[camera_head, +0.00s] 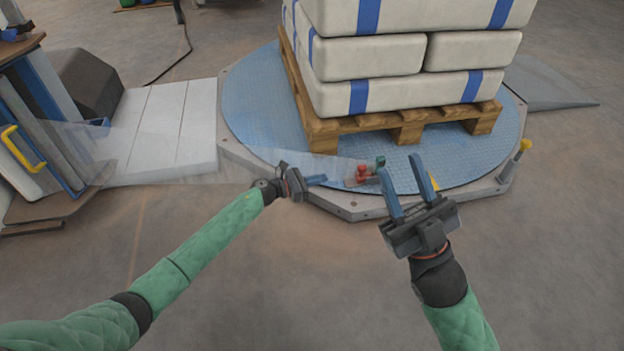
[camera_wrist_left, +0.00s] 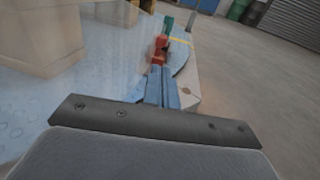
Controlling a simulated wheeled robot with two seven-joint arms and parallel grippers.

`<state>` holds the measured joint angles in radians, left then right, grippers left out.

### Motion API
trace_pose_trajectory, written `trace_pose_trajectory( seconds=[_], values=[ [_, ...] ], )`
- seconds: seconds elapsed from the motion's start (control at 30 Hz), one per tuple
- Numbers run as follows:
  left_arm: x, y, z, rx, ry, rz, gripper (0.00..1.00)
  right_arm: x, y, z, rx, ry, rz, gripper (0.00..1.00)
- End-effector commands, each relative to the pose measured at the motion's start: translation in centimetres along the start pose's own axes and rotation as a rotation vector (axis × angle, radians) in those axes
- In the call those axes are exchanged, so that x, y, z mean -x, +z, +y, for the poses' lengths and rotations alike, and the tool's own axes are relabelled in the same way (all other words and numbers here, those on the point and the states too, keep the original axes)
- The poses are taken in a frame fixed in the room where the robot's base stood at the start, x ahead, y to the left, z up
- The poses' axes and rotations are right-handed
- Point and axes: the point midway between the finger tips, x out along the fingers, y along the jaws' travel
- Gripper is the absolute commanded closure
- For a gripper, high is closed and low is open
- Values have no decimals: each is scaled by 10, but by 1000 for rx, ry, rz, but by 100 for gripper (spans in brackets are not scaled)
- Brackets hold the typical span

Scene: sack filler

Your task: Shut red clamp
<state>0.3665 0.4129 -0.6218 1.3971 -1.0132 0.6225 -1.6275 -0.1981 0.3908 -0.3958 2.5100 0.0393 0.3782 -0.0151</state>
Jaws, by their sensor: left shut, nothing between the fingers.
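The red clamp (camera_head: 362,173) is a small red part on a mount at the near edge of the round turntable, beside a dark green part (camera_head: 380,162). In the left wrist view the red clamp (camera_wrist_left: 160,46) is straight beyond the fingertips, with the green part (camera_wrist_left: 168,24) behind it. Whether the clamp is open or shut is too small to tell. My left gripper (camera_head: 325,180) points at the clamp from the left with its blue fingers together and empty; its fingers (camera_wrist_left: 161,84) also show in the left wrist view. My right gripper (camera_head: 402,172) is open and empty, right of the clamp.
White sacks with blue bands (camera_head: 370,58) are stacked on a wooden pallet (camera_head: 322,132) on the blue turntable (camera_head: 250,100). Clear film (camera_head: 200,150) stretches from the left machine with a yellow handle (camera_head: 18,150) toward the clamp. A yellow-topped post (camera_head: 524,146) stands right. Near floor is clear.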

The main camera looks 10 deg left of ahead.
Motion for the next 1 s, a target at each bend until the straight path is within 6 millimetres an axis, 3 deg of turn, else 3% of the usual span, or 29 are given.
trace_pose_trajectory(
  seconds=[0.3,1.0],
  values=[
    [22,1,0,0,-1,0,100,8,-8,-6,-20,18,0,64],
    [24,0,0,-1,0,0,100,8,-8,-7,-21,21,1,64]
  ],
)
